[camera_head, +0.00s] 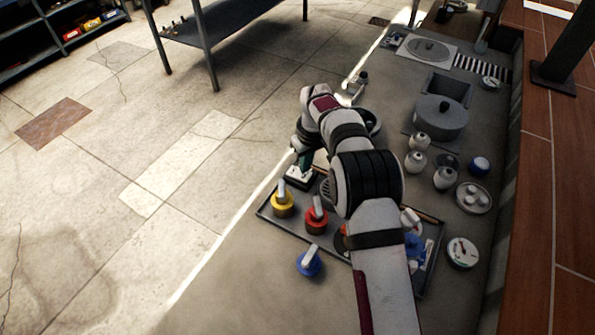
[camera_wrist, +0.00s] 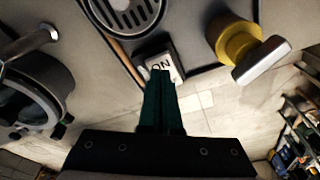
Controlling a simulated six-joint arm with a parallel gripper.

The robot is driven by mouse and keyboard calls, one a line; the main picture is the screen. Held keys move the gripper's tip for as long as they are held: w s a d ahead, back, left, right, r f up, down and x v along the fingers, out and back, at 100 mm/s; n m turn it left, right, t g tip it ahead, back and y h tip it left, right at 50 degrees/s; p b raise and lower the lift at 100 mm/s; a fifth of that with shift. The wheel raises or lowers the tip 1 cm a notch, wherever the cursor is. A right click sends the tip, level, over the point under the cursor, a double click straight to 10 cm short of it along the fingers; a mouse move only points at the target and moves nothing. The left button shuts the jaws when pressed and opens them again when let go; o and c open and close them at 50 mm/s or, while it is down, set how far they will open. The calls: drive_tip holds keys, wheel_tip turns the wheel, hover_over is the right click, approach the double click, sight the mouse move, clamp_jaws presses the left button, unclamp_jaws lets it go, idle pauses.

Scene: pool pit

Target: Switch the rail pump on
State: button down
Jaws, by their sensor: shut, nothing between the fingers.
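A small rocker switch (camera_wrist: 165,66) with a white face lettered "ON" and a dark housing lies just beyond my fingertips in the wrist view. In the head view it is the small white and black block (camera_head: 298,182) at the tray's left corner. My gripper (camera_wrist: 162,76) has its dark green fingers shut together with nothing between them. The tips overlap the near edge of the white face; I cannot tell whether they touch it. In the head view my gripper (camera_head: 304,164) points down over the switch. The fingertips hide part of the switch face.
A yellow valve (camera_head: 283,205) with a lever stands close to the switch, also in the wrist view (camera_wrist: 238,42). A red valve (camera_head: 317,222) and a blue valve (camera_head: 309,264) stand nearby. A round grate (camera_wrist: 130,12) lies beside the switch.

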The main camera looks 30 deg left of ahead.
sight(305, 175)
drive_tip(key=shift+f, duration=0.95)
idle(0.6)
drive_tip(key=shift+r, duration=3.5)
drive_tip(key=s+d+r+m, duration=0.4)
drive_tip(key=d+r, duration=0.3)
drive_tip(key=d, duration=0.3)
drive_tip(key=s+d+r+m, duration=0.4)
drive_tip(key=s+d+r, duration=0.15)
drive_tip(key=d, duration=0.55)
drive_tip(key=s+d+f+m, duration=0.1)
drive_tip(key=s+d+m, duration=0.3)
drive_tip(key=s, duration=0.7)
drive_tip(key=s+d+f+m+g, duration=0.1)
drive_tip(key=s+d+m, duration=0.4)
drive_tip(key=s, duration=0.6)
drive_tip(key=shift+d+m, duration=0.3)
drive_tip(key=shift+d, duration=0.75)
drive_tip(key=shift+s, duration=0.1)
